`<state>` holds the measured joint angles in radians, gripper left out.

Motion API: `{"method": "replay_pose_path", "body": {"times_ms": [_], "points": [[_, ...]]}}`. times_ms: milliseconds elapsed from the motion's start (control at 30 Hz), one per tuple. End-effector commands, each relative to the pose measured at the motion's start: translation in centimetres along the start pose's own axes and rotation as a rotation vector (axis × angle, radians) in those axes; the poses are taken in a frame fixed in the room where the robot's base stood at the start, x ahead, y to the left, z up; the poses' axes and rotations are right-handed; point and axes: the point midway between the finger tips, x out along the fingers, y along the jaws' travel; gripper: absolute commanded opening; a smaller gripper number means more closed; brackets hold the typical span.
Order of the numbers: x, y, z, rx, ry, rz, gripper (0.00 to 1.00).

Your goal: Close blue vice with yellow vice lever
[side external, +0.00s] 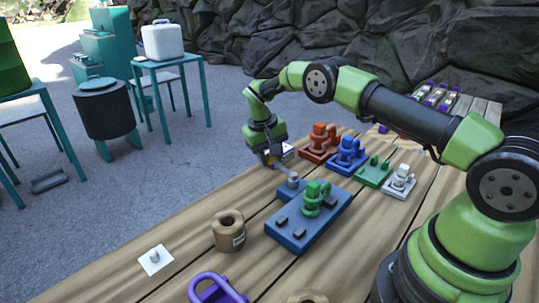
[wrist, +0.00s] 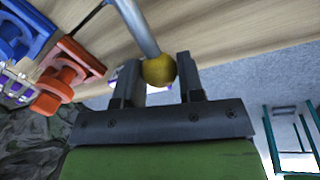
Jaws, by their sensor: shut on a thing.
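The yellow vice lever ends in a yellow ball knob (wrist: 158,71) on a grey rod (wrist: 137,27) in the wrist view. My gripper (wrist: 157,60) is shut on the knob, with one finger on each side of it. In the side view, my gripper (side external: 269,155) points down at the far end of the blue vice (side external: 288,236), beside its grey round post (side external: 292,180). The knob is small there and partly hidden by the fingers. A green part (side external: 316,198) stands on the blue vice. The vice's jaw gap cannot be made out.
Red (side external: 319,143), blue (side external: 348,155), green (side external: 374,173) and white (side external: 399,182) fixtures stand in a row behind the vice. A brown spool (side external: 228,232) and a purple piece (side external: 215,290) are nearer the front. The wooden table's left edge runs close by my gripper.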

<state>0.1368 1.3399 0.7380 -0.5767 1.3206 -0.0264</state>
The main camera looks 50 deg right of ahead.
Motion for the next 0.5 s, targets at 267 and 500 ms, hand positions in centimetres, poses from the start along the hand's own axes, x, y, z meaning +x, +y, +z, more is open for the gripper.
{"method": "replay_pose_path", "body": {"times_ms": [267,500], "points": [[0.03,0.24,-0.02,0.003,-0.001,0.004,0.6],[-0.41,0.15,-0.05,0.002,0.001,0.002,0.6]]}}
